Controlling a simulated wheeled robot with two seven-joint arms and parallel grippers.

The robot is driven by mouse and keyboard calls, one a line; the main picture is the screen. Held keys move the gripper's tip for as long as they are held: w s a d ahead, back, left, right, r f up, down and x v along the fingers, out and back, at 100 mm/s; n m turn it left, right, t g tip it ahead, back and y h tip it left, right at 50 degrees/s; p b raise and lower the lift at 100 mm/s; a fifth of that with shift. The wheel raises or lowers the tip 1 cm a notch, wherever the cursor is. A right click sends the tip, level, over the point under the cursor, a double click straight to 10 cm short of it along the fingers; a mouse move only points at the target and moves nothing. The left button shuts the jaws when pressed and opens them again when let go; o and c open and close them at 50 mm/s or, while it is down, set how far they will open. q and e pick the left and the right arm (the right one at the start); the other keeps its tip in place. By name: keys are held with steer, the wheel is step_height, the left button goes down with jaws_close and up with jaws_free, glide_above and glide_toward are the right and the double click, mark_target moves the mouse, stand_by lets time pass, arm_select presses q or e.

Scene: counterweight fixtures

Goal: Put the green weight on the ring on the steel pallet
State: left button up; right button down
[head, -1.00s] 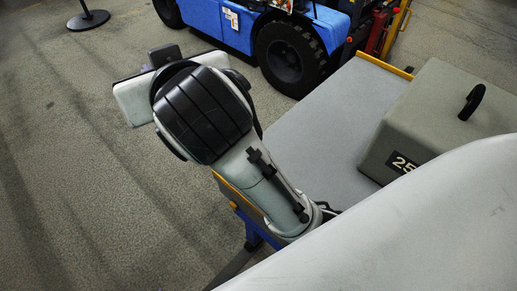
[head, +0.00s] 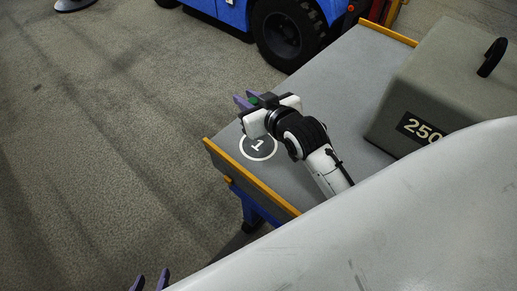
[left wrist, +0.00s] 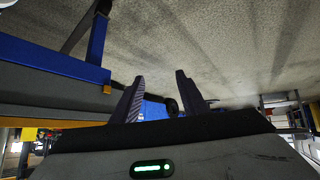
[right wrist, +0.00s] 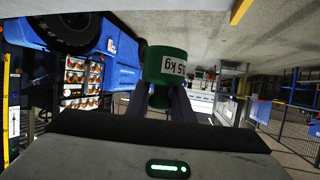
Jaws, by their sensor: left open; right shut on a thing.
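My right gripper (head: 244,102) is shut on the green weight (right wrist: 166,66), a cylinder with a white "kg" label, which appears upside down in the right wrist view. The white ring (head: 243,153), marked 1, lies near the left corner of the grey steel pallet (head: 318,95). The right gripper appears above the ring's far side, its hand hiding part of the ring; the exact height is unclear. My left gripper (head: 149,281) is open and empty at the bottom edge, away from the pallet.
A large grey block (head: 440,85) with a black handle and a "250" label stands on the pallet's right part. Yellow strips (head: 235,172) line pallet edges. A blue vehicle (head: 222,12) with black tyres is behind. The middle of the pallet is clear.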

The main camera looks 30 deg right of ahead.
steer(key=f, duration=0.2)
steer(key=f+b, duration=0.1)
steer(key=f, duration=0.1)
steer(key=d+f+b, duration=0.1)
steer(key=f, duration=0.1)
steer(key=shift+s+f, duration=0.1)
steer(key=shift+f, duration=0.65)
step_height(320, 180, down, 3)
steer(key=shift+f+b, duration=0.15)
steer(key=shift+b, duration=0.6)
steer(key=shift+f, duration=0.1)
steer(key=c, duration=1.9)
jaws_free()
steer(key=shift+f, duration=0.1)
arm_select(q)
step_height(320, 180, down, 2)
steer(key=shift+d+f, duration=0.1)
steer(key=shift+d, duration=0.05)
arm_select(e)
steer(key=o, duration=0.3)
arm_select(q)
steer(key=shift+s, duration=0.1)
arm_select(e)
steer(key=shift+o, duration=0.2)
